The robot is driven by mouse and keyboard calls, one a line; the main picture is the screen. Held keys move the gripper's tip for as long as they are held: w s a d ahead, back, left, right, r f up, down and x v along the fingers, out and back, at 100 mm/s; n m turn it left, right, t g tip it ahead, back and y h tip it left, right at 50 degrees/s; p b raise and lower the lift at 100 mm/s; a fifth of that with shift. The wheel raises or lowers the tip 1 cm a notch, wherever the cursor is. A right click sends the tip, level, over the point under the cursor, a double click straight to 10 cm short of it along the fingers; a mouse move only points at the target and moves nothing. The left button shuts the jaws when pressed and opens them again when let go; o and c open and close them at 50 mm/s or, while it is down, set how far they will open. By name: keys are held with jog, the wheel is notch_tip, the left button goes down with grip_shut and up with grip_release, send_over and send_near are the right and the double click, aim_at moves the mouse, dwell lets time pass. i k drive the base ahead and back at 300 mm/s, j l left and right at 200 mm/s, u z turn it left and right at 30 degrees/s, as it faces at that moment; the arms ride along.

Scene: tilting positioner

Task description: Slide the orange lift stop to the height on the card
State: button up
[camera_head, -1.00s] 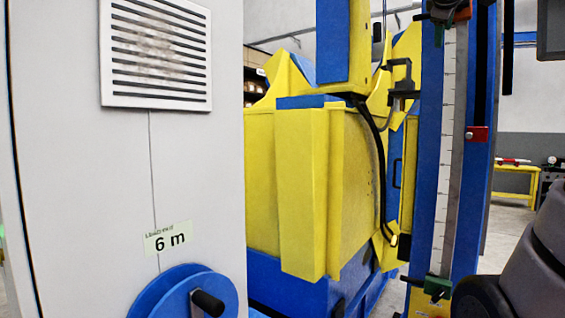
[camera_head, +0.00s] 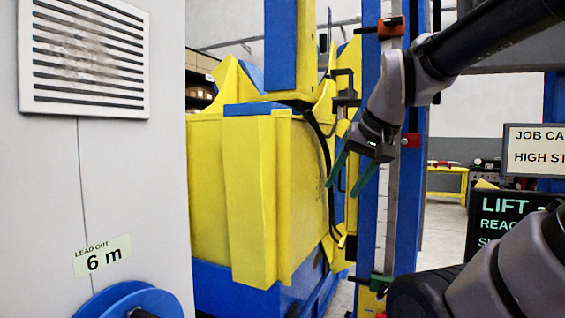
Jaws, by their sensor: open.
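The orange lift stop (camera_head: 390,27) sits near the top of the upright scale (camera_head: 388,225) on the blue column. My gripper (camera_head: 350,182) has green fingers spread open and empty. It hangs in front of the column, below the orange stop, with its fingers pointing down. My arm hides part of the scale between the orange stop and the gripper. The job card (camera_head: 535,150) is at the right edge, reading "JOB CA" and "HIGH ST"; the rest is cut off. The height on it is not visible.
A green stop (camera_head: 380,281) sits low on the scale. A red block (camera_head: 411,140) is on the column's right side. A dark screen (camera_head: 496,220) reading "LIFT" is partly hidden by my arm. The yellow positioner (camera_head: 260,190) and grey cabinet (camera_head: 95,200) stand left.

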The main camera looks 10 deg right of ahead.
aim_at(384, 33)
jog(key=z, duration=1.9)
jog(key=j+u, duration=0.3)
jog(key=j, duration=0.15)
jog(key=j+u, duration=0.25)
jog(key=j, duration=0.15)
jog(key=i+j+u, duration=0.25)
jog(key=j+u, duration=0.25)
